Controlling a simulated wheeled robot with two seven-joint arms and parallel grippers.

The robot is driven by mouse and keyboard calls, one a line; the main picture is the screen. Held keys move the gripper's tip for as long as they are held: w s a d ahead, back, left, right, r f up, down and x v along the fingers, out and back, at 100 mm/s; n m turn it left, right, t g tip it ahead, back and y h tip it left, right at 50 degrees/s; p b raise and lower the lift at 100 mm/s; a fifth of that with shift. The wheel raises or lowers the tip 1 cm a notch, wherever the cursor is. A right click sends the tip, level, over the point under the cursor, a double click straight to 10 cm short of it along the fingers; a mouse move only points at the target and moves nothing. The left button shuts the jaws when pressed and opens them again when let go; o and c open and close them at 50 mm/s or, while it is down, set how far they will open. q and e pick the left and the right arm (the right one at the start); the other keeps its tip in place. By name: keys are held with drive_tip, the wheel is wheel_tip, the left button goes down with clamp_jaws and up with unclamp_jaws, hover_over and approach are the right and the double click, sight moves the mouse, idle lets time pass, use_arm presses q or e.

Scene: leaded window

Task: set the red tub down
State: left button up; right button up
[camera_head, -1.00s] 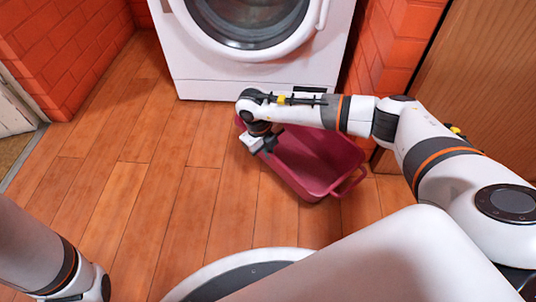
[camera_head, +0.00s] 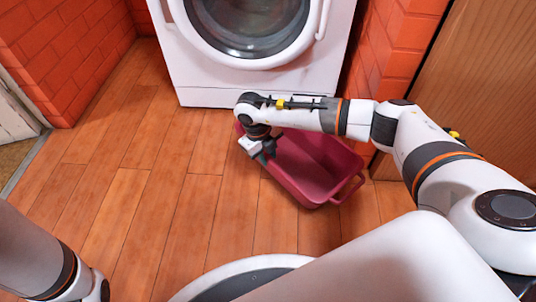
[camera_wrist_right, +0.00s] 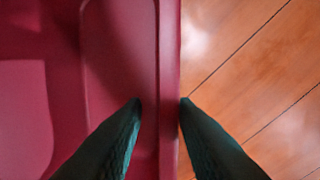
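The red tub (camera_head: 318,160) is a deep pink-red, open and empty-looking container. It appears to stand upright on the wooden floor in front of the washing machine. My right gripper (camera_head: 265,155) is at the tub's left side in the head view. In the right wrist view its fingers (camera_wrist_right: 160,102) straddle the tub's rim (camera_wrist_right: 169,60), one on the inner side and one on the outer. They look parted, with a strip of wall showing beside the inner finger. My left gripper is out of view; only part of my left arm shows at lower left.
The white washing machine (camera_head: 250,85) stands just behind the tub. A red brick wall (camera_head: 387,70) and a brown wooden panel (camera_head: 475,80) are at the right. The plank floor (camera_head: 150,200) left of the tub is clear.

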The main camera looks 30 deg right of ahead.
wheel_tip(320, 180, up, 10)
drive_tip(key=a+p, duration=0.2)
drive_tip(key=p, duration=0.5)
drive_tip(key=shift+w+r, duration=0.15)
drive_tip(key=shift+w, duration=0.2)
